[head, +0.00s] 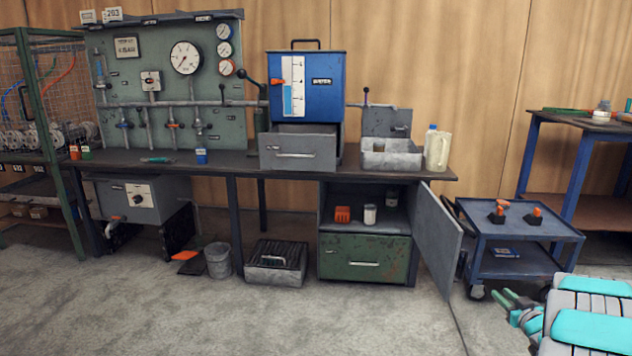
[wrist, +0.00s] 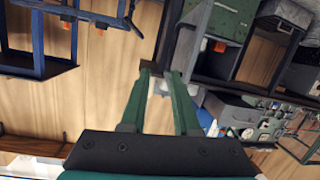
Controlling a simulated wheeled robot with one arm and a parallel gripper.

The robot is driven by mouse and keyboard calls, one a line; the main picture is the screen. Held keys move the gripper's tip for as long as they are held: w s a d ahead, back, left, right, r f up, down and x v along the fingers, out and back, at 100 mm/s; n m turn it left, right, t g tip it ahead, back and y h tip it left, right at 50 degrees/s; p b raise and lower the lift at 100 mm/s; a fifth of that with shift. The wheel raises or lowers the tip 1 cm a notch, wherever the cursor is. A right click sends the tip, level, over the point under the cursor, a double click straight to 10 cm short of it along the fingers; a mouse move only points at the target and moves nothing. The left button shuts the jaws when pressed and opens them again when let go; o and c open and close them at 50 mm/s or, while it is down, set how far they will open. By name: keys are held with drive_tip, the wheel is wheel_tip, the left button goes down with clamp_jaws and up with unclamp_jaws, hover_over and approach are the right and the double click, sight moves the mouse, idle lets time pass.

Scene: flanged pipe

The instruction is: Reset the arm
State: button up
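My gripper (head: 514,297) is at the lower right of the head view, with green fingers pointing left towards the workbench. My teal and white arm is folded behind it. In the wrist view my gripper (wrist: 161,74) has its two green fingers apart with a gap between the tips. Nothing is between them, so it is open and empty. The wrist view is turned, with wall panels, the bench and the trolley at odd angles.
The blue trolley (head: 520,252) with two orange-topped items stands just behind my gripper. The open grey cabinet door (head: 440,238) juts out to its left. The workbench (head: 350,168) stands behind. The floor (head: 250,320) in front is clear.

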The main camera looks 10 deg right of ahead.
drive_tip(key=s+a+r+m+g+h, duration=0.1)
drive_tip(key=s+a+r+g+h, duration=0.15)
drive_tip(key=a+r+g, duration=0.35)
drive_tip(key=s+a+r+m+g+h, duration=0.1)
drive_tip(key=s+a+r+g, duration=0.1)
drive_tip(key=s+a+r, duration=0.35)
drive_tip(key=s+a+n+g+y+p, duration=0.1)
drive_tip(key=s+a+g+y, duration=0.5)
drive_tip(key=s+a, duration=2.7)
drive_tip(key=a+n+g, duration=0.1)
drive_tip(key=a+g, duration=0.2)
drive_tip(key=a, duration=0.1)
drive_tip(key=shift+f+n+p, duration=0.3)
drive_tip(key=shift+p, duration=0.1)
drive_tip(key=shift+d+y, duration=0.1)
drive_tip(key=shift+y, duration=0.15)
